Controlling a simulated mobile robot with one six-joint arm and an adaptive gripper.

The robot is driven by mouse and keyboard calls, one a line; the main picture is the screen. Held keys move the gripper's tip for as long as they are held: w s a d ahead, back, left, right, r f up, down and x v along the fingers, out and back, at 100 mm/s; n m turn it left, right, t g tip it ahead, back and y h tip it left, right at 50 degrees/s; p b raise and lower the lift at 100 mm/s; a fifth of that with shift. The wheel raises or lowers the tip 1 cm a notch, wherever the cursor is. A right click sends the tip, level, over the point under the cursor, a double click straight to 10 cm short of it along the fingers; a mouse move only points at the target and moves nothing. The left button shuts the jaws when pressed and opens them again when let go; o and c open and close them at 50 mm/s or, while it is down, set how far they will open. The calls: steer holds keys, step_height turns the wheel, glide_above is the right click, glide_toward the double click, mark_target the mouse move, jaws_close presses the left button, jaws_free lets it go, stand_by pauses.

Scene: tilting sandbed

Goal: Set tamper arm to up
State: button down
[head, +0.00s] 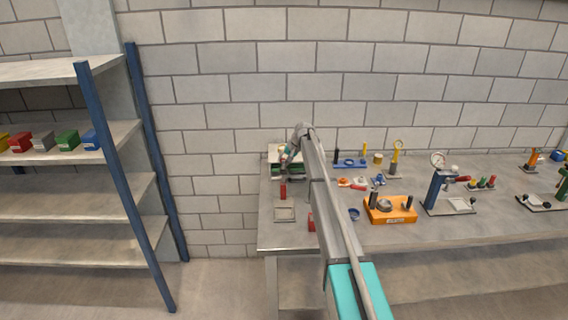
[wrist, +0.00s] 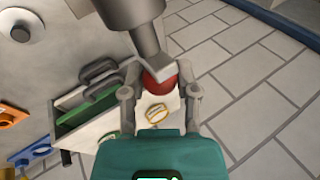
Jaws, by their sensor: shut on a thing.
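In the head view my gripper (head: 288,158) is at the back left of the workbench, small and partly hidden by my arm. In the wrist view my gripper (wrist: 160,92) is shut, with a red rounded knob (wrist: 160,79) between its fingers. A thick grey cylinder with an angled flat piece (wrist: 150,50) reaches down to the knob from the top. It appears to be part of the tamper arm, but its base is not visible, so I cannot tell its setting.
A green tray (wrist: 82,112) lies beside the gripper, with a pale yellow-ringed item (wrist: 157,113) close by. An orange block (head: 390,209) and a blue gauge stand (head: 436,190) are farther right on the workbench (head: 300,237). A brick wall stands behind.

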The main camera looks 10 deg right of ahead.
steer(key=shift+w+d, duration=0.2)
steer(key=shift+w, duration=0.75)
steer(key=shift+c, duration=1.8)
jaws_free()
steer(key=shift+f, duration=0.15)
